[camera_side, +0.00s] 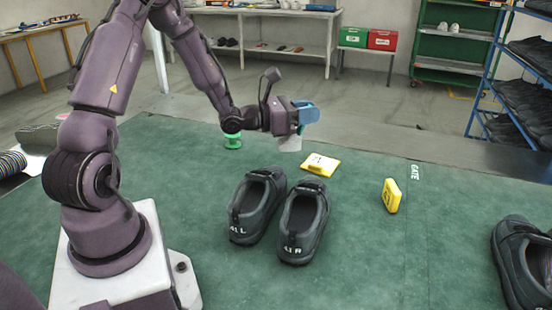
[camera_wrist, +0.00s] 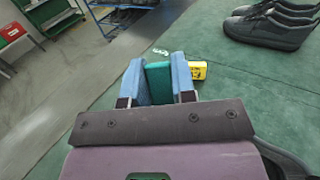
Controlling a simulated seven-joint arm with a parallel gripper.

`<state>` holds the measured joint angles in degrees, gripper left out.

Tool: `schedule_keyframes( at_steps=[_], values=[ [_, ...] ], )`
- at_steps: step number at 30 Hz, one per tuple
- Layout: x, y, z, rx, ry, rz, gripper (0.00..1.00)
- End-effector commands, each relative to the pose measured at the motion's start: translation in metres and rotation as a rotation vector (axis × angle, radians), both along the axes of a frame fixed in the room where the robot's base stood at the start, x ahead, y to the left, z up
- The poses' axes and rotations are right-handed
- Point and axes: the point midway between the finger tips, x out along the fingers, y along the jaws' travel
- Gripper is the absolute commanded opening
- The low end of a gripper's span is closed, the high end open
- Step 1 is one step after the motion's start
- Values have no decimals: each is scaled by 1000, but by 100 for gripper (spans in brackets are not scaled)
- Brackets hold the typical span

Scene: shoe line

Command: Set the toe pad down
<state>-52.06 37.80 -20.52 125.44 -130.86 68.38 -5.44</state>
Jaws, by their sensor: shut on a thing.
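My gripper (camera_side: 308,115) is up above the green mat, beyond the pair of shoes, with its blue fingers to the right. In the wrist view the fingers (camera_wrist: 159,82) are closed on a green block (camera_wrist: 158,83), which seems to be the toe pad. A left shoe marked 41 L (camera_side: 256,205) and a right shoe marked 41 R (camera_side: 303,220) stand side by side on the mat.
One yellow block (camera_side: 320,165) lies flat near the gripper; another (camera_side: 391,195) stands upright near the white GATE marking (camera_side: 415,172). A green spool-like thing (camera_side: 233,141) stands at the far edge. More dark shoes (camera_side: 525,262) are at right. The mat (camera_side: 370,260) is clear between.

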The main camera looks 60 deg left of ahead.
Motion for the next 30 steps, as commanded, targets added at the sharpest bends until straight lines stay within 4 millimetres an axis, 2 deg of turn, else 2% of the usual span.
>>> schedule_keyframes(
  at_steps=[1,3,6,9,15,16,18,24,30],
  values=[
    [-2,28,0,1,1,93,0],
    [-6,61,1,0,-1,205,0],
    [-13,97,1,0,0,332,0],
    [-22,125,1,1,1,428,0],
    [-38,165,1,1,0,572,0],
    [-40,171,1,0,0,592,0],
    [-39,168,-13,-5,5,582,0],
    [-38,167,-37,-4,3,579,0],
    [-34,170,-51,-1,-1,577,0]
  ],
)
